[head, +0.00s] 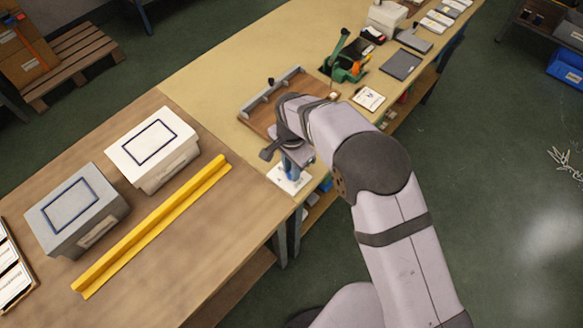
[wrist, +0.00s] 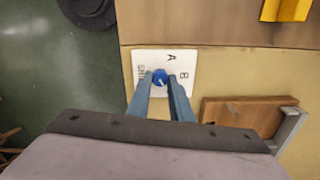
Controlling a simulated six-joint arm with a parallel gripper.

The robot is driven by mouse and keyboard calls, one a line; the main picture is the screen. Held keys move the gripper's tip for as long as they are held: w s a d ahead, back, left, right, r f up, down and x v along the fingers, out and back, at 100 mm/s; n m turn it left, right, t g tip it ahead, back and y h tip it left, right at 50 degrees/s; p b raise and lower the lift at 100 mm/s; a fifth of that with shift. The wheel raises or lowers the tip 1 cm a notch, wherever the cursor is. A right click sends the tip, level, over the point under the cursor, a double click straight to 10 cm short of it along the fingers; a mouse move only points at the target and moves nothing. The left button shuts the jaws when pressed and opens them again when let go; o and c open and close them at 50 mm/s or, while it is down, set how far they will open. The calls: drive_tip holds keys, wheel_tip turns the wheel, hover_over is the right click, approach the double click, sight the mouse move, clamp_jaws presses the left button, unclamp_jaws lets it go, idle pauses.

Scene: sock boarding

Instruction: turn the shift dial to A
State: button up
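The shift dial is a white plate (wrist: 141,62) with a round blue knob (wrist: 160,77). The letters A and B are printed beyond and to the right of the knob in the wrist view. Another label left of the knob is partly readable. My gripper (wrist: 160,80) has its two blue-grey fingers pointing down, one on each side of the knob. I cannot tell whether they touch it, and the knob's pointer is too small to read. In the head view the plate (head: 282,183) shows at the bench's front edge, with my gripper (head: 290,168) over it hiding the knob.
A wooden board with a grey rail (head: 272,95) lies behind my gripper. A yellow bar (head: 150,225), a white box (head: 155,150) and a grey box (head: 75,210) stand on the left table. A green tool (head: 345,65) and cards lie farther back right.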

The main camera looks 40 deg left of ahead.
clamp_jaws()
drive_tip(key=shift+n, duration=0.4)
drive_tip(key=n+b, duration=0.1)
drive_tip(key=n, duration=0.3)
drive_tip(key=shift+n, duration=0.3)
drive_tip(key=n+b, duration=0.1)
drive_tip(key=n, duration=0.6)
drive_tip(key=shift+a, duration=0.1)
drive_tip(key=n, duration=0.5)
drive_tip(key=shift+s+n+b, duration=0.1)
drive_tip(key=shift+n+b, duration=0.2)
drive_tip(key=shift+b, duration=0.05)
drive_tip(key=n, duration=0.5)
drive_tip(key=shift+n, duration=0.4)
